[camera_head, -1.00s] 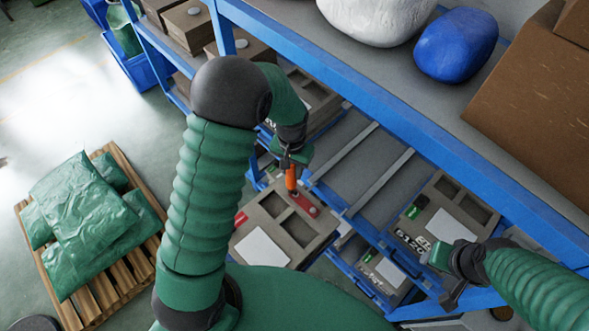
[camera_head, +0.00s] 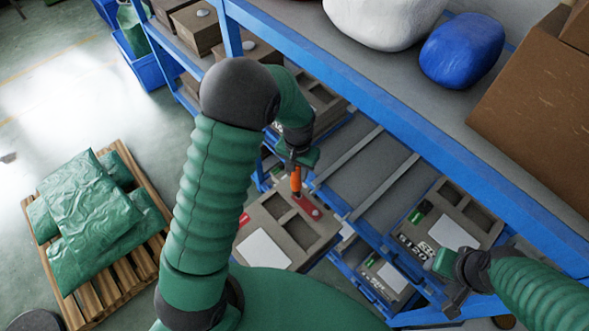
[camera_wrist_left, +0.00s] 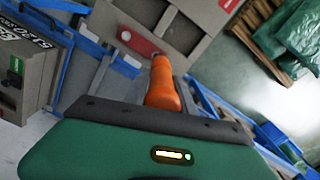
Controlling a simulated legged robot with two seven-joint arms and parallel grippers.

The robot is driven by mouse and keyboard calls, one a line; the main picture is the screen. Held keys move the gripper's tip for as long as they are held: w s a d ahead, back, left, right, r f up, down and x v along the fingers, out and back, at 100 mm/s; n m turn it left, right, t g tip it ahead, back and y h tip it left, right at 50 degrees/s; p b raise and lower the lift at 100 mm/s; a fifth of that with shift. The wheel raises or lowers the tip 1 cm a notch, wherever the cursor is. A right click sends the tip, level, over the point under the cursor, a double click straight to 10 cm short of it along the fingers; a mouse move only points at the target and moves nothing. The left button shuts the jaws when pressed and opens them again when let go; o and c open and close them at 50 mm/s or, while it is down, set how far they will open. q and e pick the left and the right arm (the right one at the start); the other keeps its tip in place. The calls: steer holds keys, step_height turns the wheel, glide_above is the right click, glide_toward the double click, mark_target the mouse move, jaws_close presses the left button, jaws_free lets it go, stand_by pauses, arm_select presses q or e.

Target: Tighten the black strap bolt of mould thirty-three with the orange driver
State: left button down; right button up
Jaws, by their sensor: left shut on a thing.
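My left gripper (camera_head: 298,160) is shut on the orange driver (camera_head: 296,181), which points down over a grey-brown mould (camera_head: 258,222) with square pockets and a white label. The driver's lower end is at the red strap (camera_head: 305,207) on the mould, near the strap's left end in the head view. A pale round bolt head (camera_head: 315,212) shows at the strap's other end. The left wrist view shows the driver (camera_wrist_left: 163,85) and the red strap (camera_wrist_left: 138,41); the driver's tip is hidden. I see no black strap and cannot read this mould's number. My right gripper (camera_head: 452,284) is at the right, its jaws unclear.
Another mould (camera_head: 468,211) with printed digits sits to the right, past the bare rails (camera_head: 385,183) of the blue rack. The blue shelf edge (camera_head: 420,133) runs above the work area. A pallet (camera_head: 105,280) with green sacks lies at left.

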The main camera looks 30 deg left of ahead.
arm_select(q)
steer(key=shift+d+r, duration=0.1)
steer(key=shift+d, duration=0.6)
arm_select(e)
steer(key=shift+d, duration=0.7)
arm_select(q)
steer(key=shift+a, duration=0.1)
arm_select(e)
steer(key=shift+a, duration=0.1)
